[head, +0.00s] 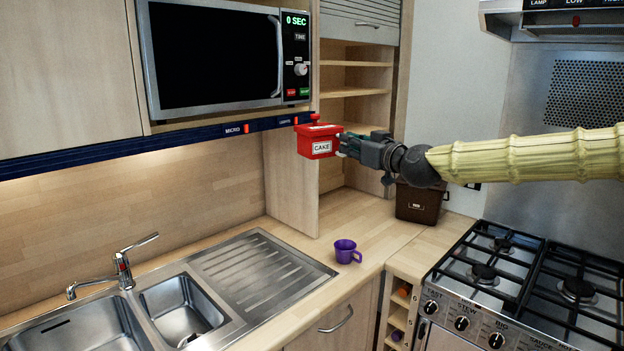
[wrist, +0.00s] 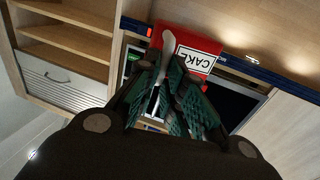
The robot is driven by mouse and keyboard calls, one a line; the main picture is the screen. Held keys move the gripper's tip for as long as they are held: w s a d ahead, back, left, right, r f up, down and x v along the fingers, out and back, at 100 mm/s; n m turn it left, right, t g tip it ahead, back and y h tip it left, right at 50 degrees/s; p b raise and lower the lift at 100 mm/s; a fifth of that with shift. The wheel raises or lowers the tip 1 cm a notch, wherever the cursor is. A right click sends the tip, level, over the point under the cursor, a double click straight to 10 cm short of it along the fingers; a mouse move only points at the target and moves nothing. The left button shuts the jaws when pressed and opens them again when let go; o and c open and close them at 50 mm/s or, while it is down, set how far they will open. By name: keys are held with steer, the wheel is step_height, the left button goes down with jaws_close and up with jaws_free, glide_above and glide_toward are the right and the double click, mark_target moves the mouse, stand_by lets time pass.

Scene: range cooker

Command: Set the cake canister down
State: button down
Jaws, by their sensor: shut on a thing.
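The red cake canister (head: 318,143), with a white CAKE label and a lid knob, is held in the air in front of the corner shelves, above the wooden counter (head: 380,228). My gripper (head: 345,145) comes from the right and is shut on the canister's right side. In the wrist view the canister (wrist: 190,50) shows beyond the fingers of my gripper (wrist: 166,62), with its label to the right. The fingers hide part of it.
A purple mug (head: 347,251) stands on the counter below. A dark brown canister (head: 418,203) stands in the back corner by the gas hob (head: 520,275). The sink (head: 180,305) and drainer lie left. Open shelves (head: 350,92) and the microwave (head: 225,55) are behind.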

steer(key=s+d+f+m+t+h, duration=0.15)
steer(key=s+f, duration=0.25)
steer(key=f, duration=0.9)
steer(key=s+d+f+m+h+b, duration=0.1)
steer(key=s+d+f+m+h, duration=0.3)
steer(key=f, duration=0.9)
steer(key=s+a+f+n+t+h, duration=0.1)
steer(key=s+f, duration=0.4)
steer(key=f, duration=0.9)
steer(key=s+d+f+m+h, duration=0.2)
steer(key=s+d+f+h, duration=0.1)
steer(key=s+f, duration=1.3)
steer(key=shift+s+d+f+b, duration=0.2)
steer(key=shift+s+f+b, duration=0.15)
steer(key=shift+s, duration=0.25)
